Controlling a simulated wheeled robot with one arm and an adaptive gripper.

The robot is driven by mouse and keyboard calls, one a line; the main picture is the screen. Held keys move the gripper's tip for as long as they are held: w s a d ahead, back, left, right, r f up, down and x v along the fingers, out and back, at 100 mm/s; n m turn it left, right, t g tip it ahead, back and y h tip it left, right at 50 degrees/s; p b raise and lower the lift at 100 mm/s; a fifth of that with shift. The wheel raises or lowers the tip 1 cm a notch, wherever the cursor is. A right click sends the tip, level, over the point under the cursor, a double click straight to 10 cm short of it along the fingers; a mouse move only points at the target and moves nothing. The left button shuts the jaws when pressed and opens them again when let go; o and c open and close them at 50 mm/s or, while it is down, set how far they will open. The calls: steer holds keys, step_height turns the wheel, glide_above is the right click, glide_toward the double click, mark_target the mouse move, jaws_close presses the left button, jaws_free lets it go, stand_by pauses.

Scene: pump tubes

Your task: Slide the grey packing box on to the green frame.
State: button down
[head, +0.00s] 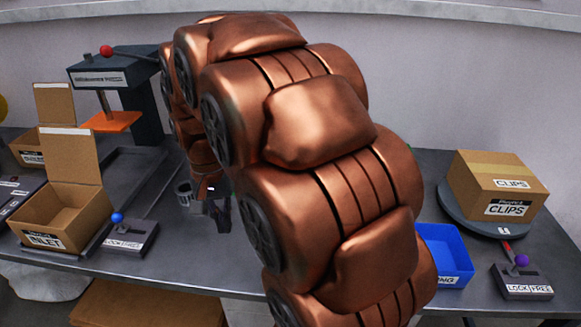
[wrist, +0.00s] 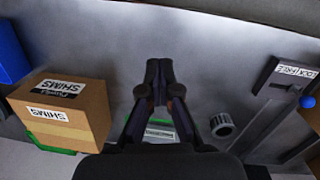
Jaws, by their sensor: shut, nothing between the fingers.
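My gripper (head: 221,214) is low over the table near its front edge, partly behind my arm in the head view. In the wrist view my gripper (wrist: 158,65) has its fingertips together with nothing between them. A green-edged piece (wrist: 160,130) shows between the fingers' bases; I cannot tell whether it is the green frame. A cardboard box marked SHIMS (wrist: 62,112) stands left in the wrist view, with a green strip (wrist: 58,151) along its lower edge. It looks brown, and no clearly grey packing box shows. My arm hides the table's middle in the head view.
A small grey cup (head: 185,193) stands beside my gripper. Left are an open INLET box (head: 62,205), a blue-knobbed LOCK/FREE lever (head: 128,238) and a press (head: 112,85). Right are a blue bin (head: 447,250), a CLIPS box (head: 495,185) on a turntable and a purple-knobbed lever (head: 522,278).

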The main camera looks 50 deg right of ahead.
steer(key=w+d+f+m+p, duration=0.1)
steer(key=w+d+m, duration=0.4)
steer(key=d, duration=0.6)
steer(key=w+d+f+m+p, duration=0.1)
steer(key=w+d+m, duration=0.35)
steer(key=d, duration=0.55)
steer(key=w+d+f+m+p, duration=0.15)
steer(key=w+d+m, duration=0.35)
steer(key=d, duration=0.6)
steer(key=s+d+f+m+t+p, duration=0.1)
steer(key=s+d+f+m, duration=0.2)
steer(key=d, duration=0.7)
steer(key=shift+m, duration=0.55)
steer(key=f+p, duration=0.1)
steer(key=f, duration=0.2)
steer(key=f+p, duration=0.1)
steer(key=f, duration=0.2)
steer(key=w+f+p, duration=0.1)
steer(key=f, duration=0.2)
steer(key=shift+a+f, duration=0.2)
steer(key=shift+a, duration=0.05)
steer(key=shift+w+a+f+p, duration=0.25)
steer(key=shift+w+a+p, duration=0.4)
steer(key=shift+w+a, duration=0.3)
steer(key=shift+w+a+f, duration=0.1)
steer(key=shift+w+a, duration=0.2)
steer(key=shift+w, duration=0.35)
steer(key=shift+w+a+f+b, duration=0.1)
steer(key=shift+w+f+b, duration=0.05)
steer(key=shift+b, duration=0.25)
